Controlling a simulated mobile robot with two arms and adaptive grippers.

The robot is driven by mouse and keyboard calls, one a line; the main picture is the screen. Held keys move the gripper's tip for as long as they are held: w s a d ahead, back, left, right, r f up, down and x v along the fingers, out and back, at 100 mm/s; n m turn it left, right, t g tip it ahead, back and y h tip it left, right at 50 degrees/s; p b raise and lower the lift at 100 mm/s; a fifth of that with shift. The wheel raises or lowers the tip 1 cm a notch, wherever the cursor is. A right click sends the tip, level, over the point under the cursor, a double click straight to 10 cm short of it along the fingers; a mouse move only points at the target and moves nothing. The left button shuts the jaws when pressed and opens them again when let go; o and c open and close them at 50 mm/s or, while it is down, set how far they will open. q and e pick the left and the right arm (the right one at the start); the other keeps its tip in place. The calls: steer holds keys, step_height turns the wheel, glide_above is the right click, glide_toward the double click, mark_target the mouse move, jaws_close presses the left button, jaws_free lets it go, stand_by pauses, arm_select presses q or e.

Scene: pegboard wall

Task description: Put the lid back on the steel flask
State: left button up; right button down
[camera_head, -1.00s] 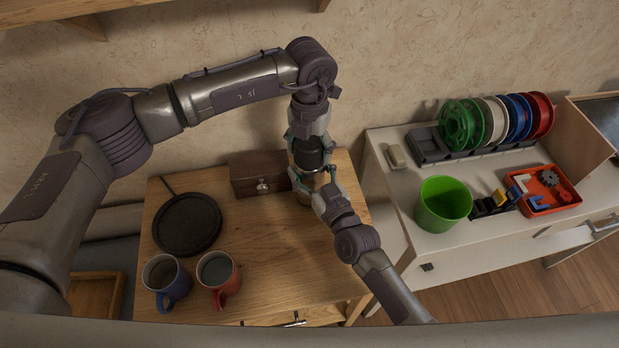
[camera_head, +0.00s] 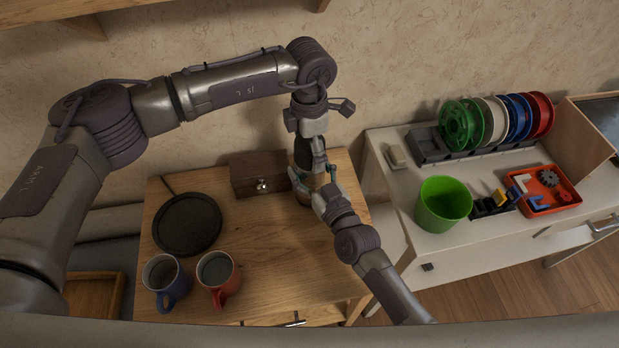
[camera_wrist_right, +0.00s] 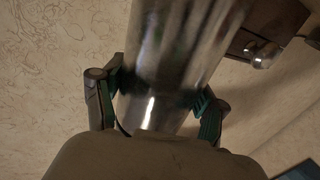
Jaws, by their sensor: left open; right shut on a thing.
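The steel flask (camera_wrist_right: 170,65) stands in the right wrist view between the teal-padded fingers of my right gripper (camera_wrist_right: 155,105), which is shut on its body. In the head view the right gripper (camera_head: 309,184) is around the flask near the wooden cabinet's back right corner. The dark lid (camera_head: 302,152) shows at the flask's top. My left gripper (camera_head: 313,155) points down at the lid, open, with one finger seen in front of it. The flask's rim is hidden, so I cannot tell if the lid is fully seated.
A dark wooden box (camera_head: 258,173) stands just left of the flask. A black round pad (camera_head: 187,224), a blue mug (camera_head: 166,280) and a red mug (camera_head: 218,276) are on the cabinet. A white desk (camera_head: 400,195) with a green bin (camera_head: 443,203) stands to the right.

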arm_select(q)
steer(key=shift+r, duration=0.1)
step_height(320, 180, up, 7)
steer(key=shift+r, duration=0.15)
stand_by(0.3)
arm_select(e)
jaws_free()
steer(key=v, duration=1.2)
stand_by(0.4)
